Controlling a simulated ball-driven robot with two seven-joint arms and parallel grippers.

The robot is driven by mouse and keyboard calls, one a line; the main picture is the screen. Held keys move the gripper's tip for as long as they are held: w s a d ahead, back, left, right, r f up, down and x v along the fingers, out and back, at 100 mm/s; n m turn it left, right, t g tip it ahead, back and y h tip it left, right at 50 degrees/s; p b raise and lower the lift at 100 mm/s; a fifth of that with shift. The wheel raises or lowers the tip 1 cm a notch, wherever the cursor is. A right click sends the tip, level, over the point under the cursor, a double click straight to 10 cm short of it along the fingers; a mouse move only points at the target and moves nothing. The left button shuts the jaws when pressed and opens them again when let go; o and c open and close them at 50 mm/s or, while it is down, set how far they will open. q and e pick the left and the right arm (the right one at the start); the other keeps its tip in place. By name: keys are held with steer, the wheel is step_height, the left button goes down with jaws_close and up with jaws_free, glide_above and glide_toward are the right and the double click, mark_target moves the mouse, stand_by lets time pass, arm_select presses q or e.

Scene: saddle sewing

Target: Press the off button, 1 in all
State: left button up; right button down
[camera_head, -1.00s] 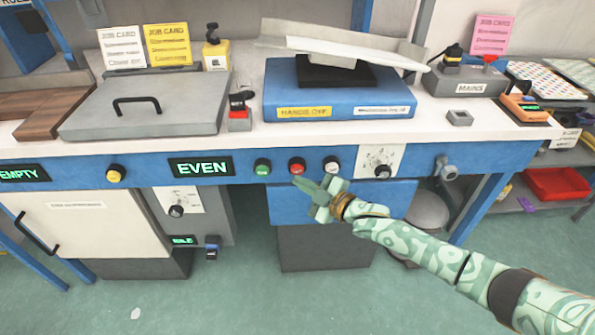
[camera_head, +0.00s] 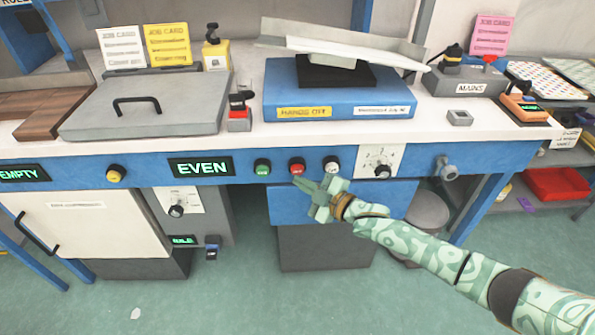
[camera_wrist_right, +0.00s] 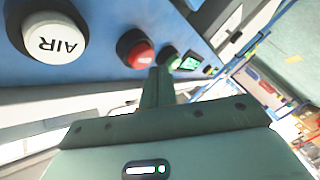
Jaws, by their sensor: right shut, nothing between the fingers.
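The red off button (camera_head: 297,166) sits on the blue front panel, between the green button (camera_head: 263,167) and the white button (camera_head: 331,165). In the right wrist view the red button (camera_wrist_right: 136,50) is just beyond my fingertips, with the white button marked AIR (camera_wrist_right: 55,38) to its left and the green one (camera_wrist_right: 168,56) to its right. My right gripper (camera_head: 299,183) is shut and empty, its tips just below the red button. I cannot tell whether they touch it. My left gripper is not in view.
A lit EVEN display (camera_head: 202,167) is left of the buttons, and a dial plate (camera_head: 376,161) is to their right. A blue HANDS OFF box (camera_head: 340,100) stands on the table above. A blue drawer front (camera_head: 380,200) lies below.

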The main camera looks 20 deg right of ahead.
steer(key=shift+w, duration=0.1)
steer(key=shift+w+d, duration=0.1)
steer(key=shift+w, duration=0.2)
steer(key=shift+w+d+b, duration=0.15)
steer(key=shift+w+b, duration=0.25)
steer(key=shift+w, duration=0.1)
stand_by(0.7)
stand_by(0.3)
steer(key=shift+s+a+p, duration=0.25)
steer(key=shift+s+p, duration=0.45)
steer(key=shift+s, duration=0.2)
steer(key=shift+s, duration=0.1)
